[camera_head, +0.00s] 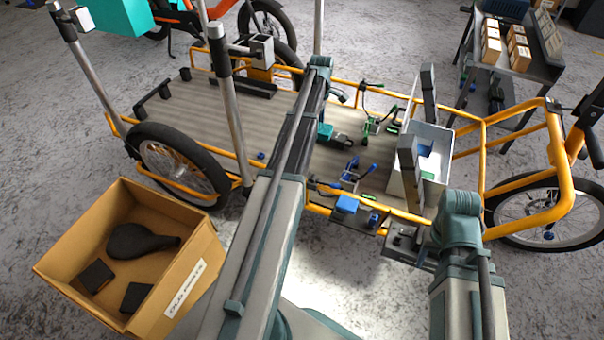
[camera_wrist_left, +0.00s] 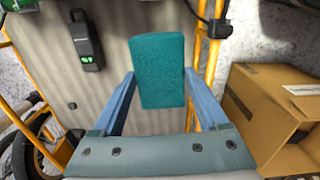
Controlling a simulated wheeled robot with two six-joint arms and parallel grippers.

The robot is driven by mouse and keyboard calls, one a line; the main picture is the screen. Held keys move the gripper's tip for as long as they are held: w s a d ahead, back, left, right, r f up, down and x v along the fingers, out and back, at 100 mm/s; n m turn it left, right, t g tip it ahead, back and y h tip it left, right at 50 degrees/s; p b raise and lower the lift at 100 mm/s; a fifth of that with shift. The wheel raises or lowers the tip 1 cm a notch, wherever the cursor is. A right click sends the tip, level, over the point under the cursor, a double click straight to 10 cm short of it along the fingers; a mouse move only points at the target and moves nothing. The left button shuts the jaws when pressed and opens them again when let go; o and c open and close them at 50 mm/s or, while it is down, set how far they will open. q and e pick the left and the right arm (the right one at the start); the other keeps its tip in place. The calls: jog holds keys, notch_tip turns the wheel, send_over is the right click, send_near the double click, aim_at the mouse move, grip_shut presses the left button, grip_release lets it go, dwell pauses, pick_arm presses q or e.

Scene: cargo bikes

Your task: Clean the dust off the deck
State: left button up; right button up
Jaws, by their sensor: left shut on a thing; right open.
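The grey-brown ribbed deck (camera_head: 215,120) of the yellow cargo bike spans the middle of the head view; it also shows in the left wrist view (camera_wrist_left: 110,95). My left gripper (camera_wrist_left: 158,85) is shut on a teal sponge (camera_wrist_left: 160,70), held between its blue fingers above the deck's side near the cardboard box. In the head view my left arm hides most of this gripper. My right gripper (camera_head: 388,240) is open, low beside the near rail and away from the sponge. I cannot make out clear dust patches on the deck.
A labelled cardboard box (camera_head: 188,285) with a black saddle stands on the floor by the rear wheel. Metal posts (camera_head: 228,90) rise from the deck's edges. Tools and a white bin (camera_head: 432,140) crowd its right end. The deck's left half has free room.

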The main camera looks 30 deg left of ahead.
pick_arm(q)
jog(key=s+a+f+b, duration=0.1)
jog(key=a+f+b, duration=0.1)
jog(key=f+b, duration=0.5)
jog(key=s+a+f+b, duration=0.2)
jog(key=f+b, duration=0.6)
jog(key=f, duration=0.2)
jog(key=shift+s+a+f+m, duration=0.2)
jog(key=shift+f+m, duration=0.05)
jog(key=shift+m, duration=0.05)
pick_arm(e)
notch_tip(320, 180, down, 18)
jog(key=shift+r, duration=0.2)
pick_arm(q)
jog(key=shift+f+b, duration=0.1)
jog(key=shift+b, duration=0.2)
pick_arm(e)
jog(key=shift+f, duration=0.1)
